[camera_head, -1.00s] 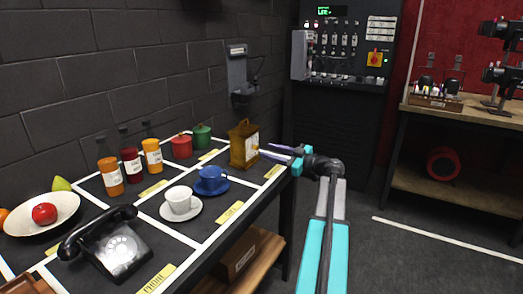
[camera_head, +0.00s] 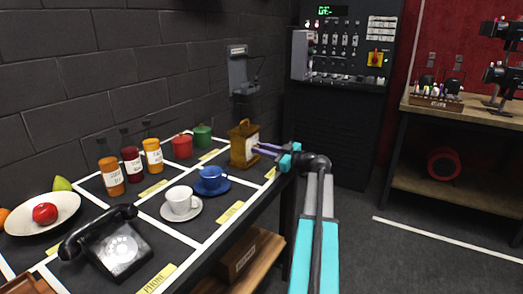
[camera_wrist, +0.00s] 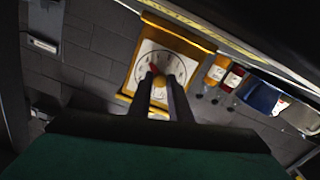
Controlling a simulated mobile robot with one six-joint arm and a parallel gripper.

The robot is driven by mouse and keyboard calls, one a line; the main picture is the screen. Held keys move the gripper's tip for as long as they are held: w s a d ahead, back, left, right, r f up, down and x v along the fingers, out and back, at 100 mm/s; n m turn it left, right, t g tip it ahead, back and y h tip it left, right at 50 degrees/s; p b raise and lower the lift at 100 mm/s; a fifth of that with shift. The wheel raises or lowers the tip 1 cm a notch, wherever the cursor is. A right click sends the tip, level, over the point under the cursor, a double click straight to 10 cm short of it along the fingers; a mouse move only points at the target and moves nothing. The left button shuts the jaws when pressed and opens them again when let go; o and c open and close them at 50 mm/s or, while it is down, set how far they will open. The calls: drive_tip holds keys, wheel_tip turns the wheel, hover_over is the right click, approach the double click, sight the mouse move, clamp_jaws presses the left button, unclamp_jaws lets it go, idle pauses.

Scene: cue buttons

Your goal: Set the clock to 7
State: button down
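The clock is a gold-brown box with a top handle (camera_head: 243,145) at the far right end of the table. Its white dial shows in the wrist view (camera_wrist: 166,68), tilted, with a yellow frame, a small red hand and a yellow centre knob (camera_wrist: 159,82). The red hand points up and slightly left in that picture; the numerals are too small to read. My gripper (camera_head: 262,149) is at the dial. In the wrist view its two dark fingertips (camera_wrist: 160,84) lie on either side of the knob. Whether they press on it is unclear.
A blue cup (camera_head: 211,178), a white cup (camera_head: 180,200), a black phone (camera_head: 117,248), several jars and a fruit bowl (camera_head: 40,214) share the table. A control panel (camera_head: 343,55) stands behind. The floor to the right is clear.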

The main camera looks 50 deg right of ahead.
drive_tip(key=shift+d+m, duration=0.1)
drive_tip(key=shift+m, duration=0.3)
drive_tip(key=m+b, duration=0.1)
drive_tip(key=m, duration=0.1)
drive_tip(key=shift+m, duration=0.4)
drive_tip(key=m, duration=0.5)
drive_tip(key=shift+p, duration=0.4)
drive_tip(key=m+p, duration=0.2)
drive_tip(key=m, duration=0.2)
drive_tip(key=shift+r+y, duration=0.15)
drive_tip(key=shift+y, duration=0.15)
drive_tip(key=m+p, duration=0.2)
drive_tip(key=m, duration=0.2)
drive_tip(key=shift+m+g+p, duration=0.3)
drive_tip(key=shift+m+g, duration=0.1)
drive_tip(key=shift+f, duration=0.2)
drive_tip(key=c, duration=1.6)
unclamp_jaws()
drive_tip(key=shift+c, duration=0.2)
